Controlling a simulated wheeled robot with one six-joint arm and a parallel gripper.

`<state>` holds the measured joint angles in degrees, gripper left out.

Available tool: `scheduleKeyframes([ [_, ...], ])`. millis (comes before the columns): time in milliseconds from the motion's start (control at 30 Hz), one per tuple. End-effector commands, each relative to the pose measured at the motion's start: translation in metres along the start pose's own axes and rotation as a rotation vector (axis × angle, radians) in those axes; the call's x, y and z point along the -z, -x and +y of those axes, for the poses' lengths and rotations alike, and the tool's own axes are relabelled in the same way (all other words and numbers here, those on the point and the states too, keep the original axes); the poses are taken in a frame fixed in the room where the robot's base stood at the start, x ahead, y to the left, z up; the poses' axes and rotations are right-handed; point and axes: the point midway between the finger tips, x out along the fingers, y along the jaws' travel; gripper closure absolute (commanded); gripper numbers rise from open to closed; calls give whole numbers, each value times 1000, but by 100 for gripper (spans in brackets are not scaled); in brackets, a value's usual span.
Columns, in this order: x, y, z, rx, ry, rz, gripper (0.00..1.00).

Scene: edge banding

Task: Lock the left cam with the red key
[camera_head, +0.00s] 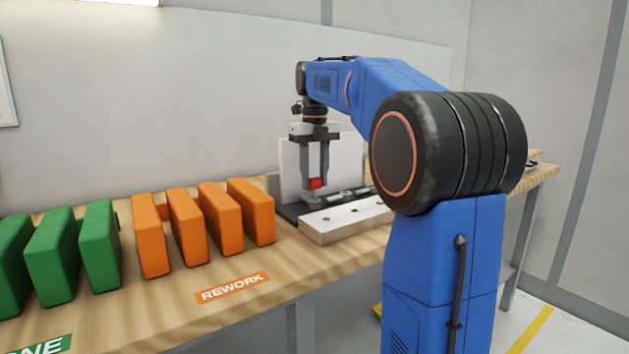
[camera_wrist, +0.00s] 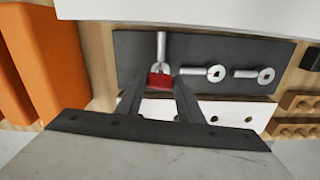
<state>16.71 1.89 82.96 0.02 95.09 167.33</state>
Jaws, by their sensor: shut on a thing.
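My gripper (camera_head: 315,178) points down over the bench and is shut on the red key (camera_head: 316,184). In the wrist view the red key (camera_wrist: 160,81) sits between the fingertips, at the near edge of the left cam (camera_wrist: 162,48). The key hides part of that cam's round head; I cannot tell if it is seated in it. The left cam's silver bar points up in the wrist view. The middle cam (camera_wrist: 215,73) and right cam (camera_wrist: 266,75) have bars pointing left. All three lie on a dark plate (camera_wrist: 135,45).
A white-topped board with holes (camera_head: 345,216) lies in front of the dark plate. A white upright panel (camera_head: 345,155) stands behind. Several orange blocks (camera_head: 250,212) and green blocks (camera_head: 100,246) stand to the left. Wooden holed blocks (camera_wrist: 297,103) lie right in the wrist view.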

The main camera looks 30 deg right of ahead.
Motion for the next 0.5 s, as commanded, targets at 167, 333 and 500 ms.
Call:
scheduleKeyframes([
  [167, 0, 6, 0, 0, 0, 1, 88],
  [333, 0, 11, 0, 0, 0, 0, 88],
  [500, 0, 17, 0, 0, 0, 0, 88],
])
